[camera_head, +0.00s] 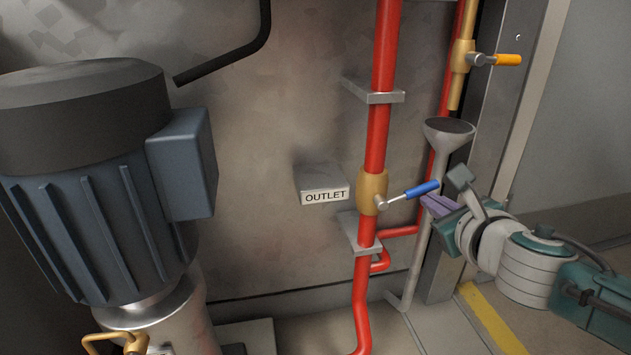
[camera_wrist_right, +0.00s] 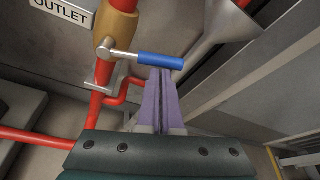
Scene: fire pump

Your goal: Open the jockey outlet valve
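The outlet valve is a brass body (camera_head: 372,190) on a vertical red pipe, beside a sign reading OUTLET (camera_head: 325,196). Its lever has a blue grip (camera_head: 422,188) pointing right and slightly up, across the pipe. The blue grip (camera_wrist_right: 160,61) and brass body (camera_wrist_right: 115,32) also show in the right wrist view. My right gripper (camera_head: 428,202) has purple fingers, just below the outer part of the blue grip. In the wrist view the fingers (camera_wrist_right: 160,75) lie close together, tips at the grip's lower edge; contact is unclear. My left gripper is not in view.
A large blue-grey motor (camera_head: 90,180) stands at the left. A grey funnel (camera_head: 448,132) with a drain pipe is close behind my right gripper. Another brass valve with an orange handle (camera_head: 508,60) is at upper right. A red bend pipe (camera_head: 398,231) runs below the valve.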

